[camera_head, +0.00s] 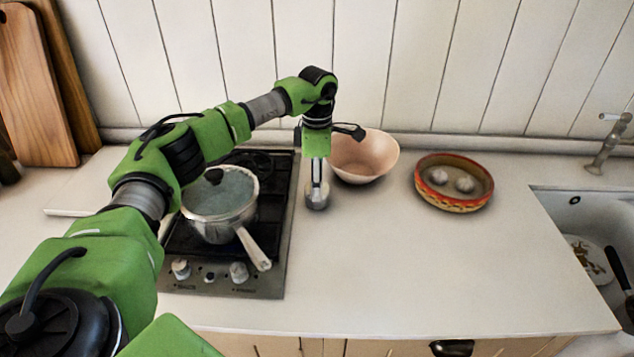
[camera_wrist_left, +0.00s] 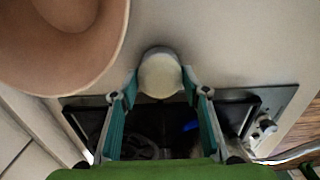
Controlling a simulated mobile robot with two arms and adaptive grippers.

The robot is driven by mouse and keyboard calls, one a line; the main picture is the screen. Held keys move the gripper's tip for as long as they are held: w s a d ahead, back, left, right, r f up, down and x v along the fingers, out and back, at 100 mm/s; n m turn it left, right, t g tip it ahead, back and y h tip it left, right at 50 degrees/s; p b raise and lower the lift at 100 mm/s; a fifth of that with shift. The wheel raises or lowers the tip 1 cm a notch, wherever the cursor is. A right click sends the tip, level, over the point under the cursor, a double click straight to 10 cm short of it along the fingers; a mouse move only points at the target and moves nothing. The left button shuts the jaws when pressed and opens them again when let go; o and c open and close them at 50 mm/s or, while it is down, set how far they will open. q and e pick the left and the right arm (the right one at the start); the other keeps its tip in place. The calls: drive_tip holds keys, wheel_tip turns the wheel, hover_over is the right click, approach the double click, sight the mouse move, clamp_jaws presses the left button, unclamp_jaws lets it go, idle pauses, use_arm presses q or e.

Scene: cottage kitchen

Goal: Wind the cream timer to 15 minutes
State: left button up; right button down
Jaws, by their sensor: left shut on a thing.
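The cream timer (camera_wrist_left: 160,75) shows in the left wrist view as a small round cream top between my fingertips. In the head view something pale and rounded (camera_head: 317,198) stands on the counter right of the hob, mostly covered by my gripper. My left gripper (camera_head: 317,184) points straight down over it and is shut on it; in the left wrist view its two teal fingers (camera_wrist_left: 160,92) flank the timer on both sides. The timer's scale and any minute mark cannot be read. My right gripper is not in view.
A pinkish bowl (camera_head: 368,158) stands close behind and right of the timer; its rim also shows in the left wrist view (camera_wrist_left: 118,55). A lidded pot (camera_head: 222,230) sits on the hob (camera_head: 265,280) at left. A red-rimmed dish (camera_head: 450,202) holds garlic-like bulbs. The front counter is clear.

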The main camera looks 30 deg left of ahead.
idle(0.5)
use_arm(q)
drive_tip(key=o, duration=1.1)
drive_tip(key=shift+r, duration=0.1)
wheel_tip(320, 180, up, 12)
